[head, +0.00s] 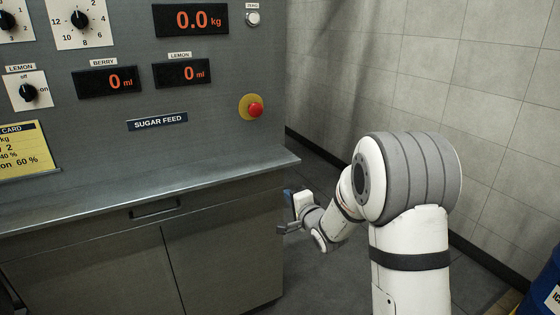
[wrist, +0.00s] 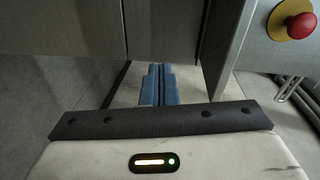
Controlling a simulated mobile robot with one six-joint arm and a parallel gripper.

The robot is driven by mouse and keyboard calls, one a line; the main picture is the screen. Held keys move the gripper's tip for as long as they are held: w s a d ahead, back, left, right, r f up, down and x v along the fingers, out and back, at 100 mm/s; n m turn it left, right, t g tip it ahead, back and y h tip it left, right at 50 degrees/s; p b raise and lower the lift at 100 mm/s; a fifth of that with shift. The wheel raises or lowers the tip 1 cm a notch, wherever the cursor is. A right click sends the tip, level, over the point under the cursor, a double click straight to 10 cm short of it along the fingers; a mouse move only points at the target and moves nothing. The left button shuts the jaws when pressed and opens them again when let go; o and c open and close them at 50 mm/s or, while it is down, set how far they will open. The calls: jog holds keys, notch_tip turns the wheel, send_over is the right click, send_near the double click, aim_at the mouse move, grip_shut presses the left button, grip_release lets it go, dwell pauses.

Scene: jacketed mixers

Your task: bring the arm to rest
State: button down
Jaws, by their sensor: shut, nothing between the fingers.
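My gripper (wrist: 157,86) shows in the wrist view with its two blue fingers side by side, shut and empty. In the head view my gripper (head: 287,210) is low beside the right end of the grey cabinet, partly hidden by my wrist. My arm bends down from the right of the picture toward the cabinet's end. I cannot tell how wide the space is between the gripper and the cabinet.
A grey control panel (head: 200,95) with dials, displays and a red stop button (head: 255,110) rises above a metal counter (head: 150,190). A tiled wall (head: 475,95) stands at right. A blue drum (head: 545,285) is at the lower right edge.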

jog(key=s+d+r+n+g+h+p, duration=0.55)
jog(key=s+d+r+p, duration=0.35)
jog(key=s+r, duration=0.4)
jog(key=s+d+r+n+g+p, duration=0.1)
jog(key=s+r+n+g+p, duration=0.2)
jog(key=s, duration=0.9)
jog(key=s+d+r+n+g+h+p, duration=0.1)
jog(key=s+r+n+g+p, duration=0.2)
jog(key=s, duration=1)
jog(key=shift+s+g+p, duration=0.2)
jog(key=shift+g+p, duration=0.45)
jog(key=shift+p, duration=0.2)
jog(key=shift+d+r, duration=0.1)
